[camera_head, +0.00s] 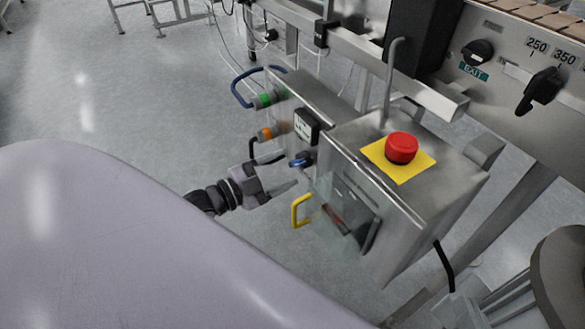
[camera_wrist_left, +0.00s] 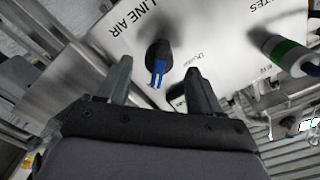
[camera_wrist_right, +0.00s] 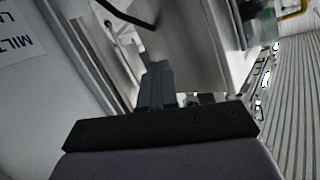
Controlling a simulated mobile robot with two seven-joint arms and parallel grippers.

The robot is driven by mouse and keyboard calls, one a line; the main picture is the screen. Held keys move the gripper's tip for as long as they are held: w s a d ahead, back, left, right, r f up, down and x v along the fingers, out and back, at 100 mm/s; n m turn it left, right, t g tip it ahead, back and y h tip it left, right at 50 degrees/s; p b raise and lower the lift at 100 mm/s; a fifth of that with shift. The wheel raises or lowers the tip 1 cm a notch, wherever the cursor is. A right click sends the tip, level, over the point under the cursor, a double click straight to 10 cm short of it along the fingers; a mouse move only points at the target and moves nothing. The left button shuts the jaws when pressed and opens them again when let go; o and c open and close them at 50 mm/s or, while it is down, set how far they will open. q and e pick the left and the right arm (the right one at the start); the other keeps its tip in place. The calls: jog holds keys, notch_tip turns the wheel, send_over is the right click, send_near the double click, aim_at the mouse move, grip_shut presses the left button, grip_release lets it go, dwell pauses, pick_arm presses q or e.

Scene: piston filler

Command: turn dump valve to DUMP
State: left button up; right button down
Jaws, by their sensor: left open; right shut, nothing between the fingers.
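The valve with a blue handle (camera_head: 300,160) sits on the side of the steel control box, left of the red button. In the left wrist view the blue handle (camera_wrist_left: 157,73) stands out from a round black body (camera_wrist_left: 159,50) on a panel lettered LINE AIR. My left gripper (camera_head: 285,175) is open, just left of the valve in the head view. In the left wrist view its fingertips (camera_wrist_left: 157,82) lie on either side of the blue handle, with gaps showing. My right gripper (camera_wrist_right: 156,75) is shut and empty beside a grey metal surface; the head view does not clearly show it.
A red button (camera_head: 402,147) on a yellow plate tops the box. A yellow handle (camera_head: 300,210) stands below the valve. Green (camera_head: 265,99) and orange (camera_head: 268,133) fittings with hoses lie farther along. Open floor (camera_head: 140,110) is at left.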

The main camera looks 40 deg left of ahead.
aim_at(293, 165)
pick_arm(q)
jog(key=shift+b+x, duration=0.5)
jog(key=shift+x, duration=1.1)
pick_arm(e)
jog(key=shift+s+d+t, duration=0.1)
jog(key=shift+d+t, duration=0.2)
jog(key=shift+d, duration=0.15)
pick_arm(q)
jog(key=c, duration=1)
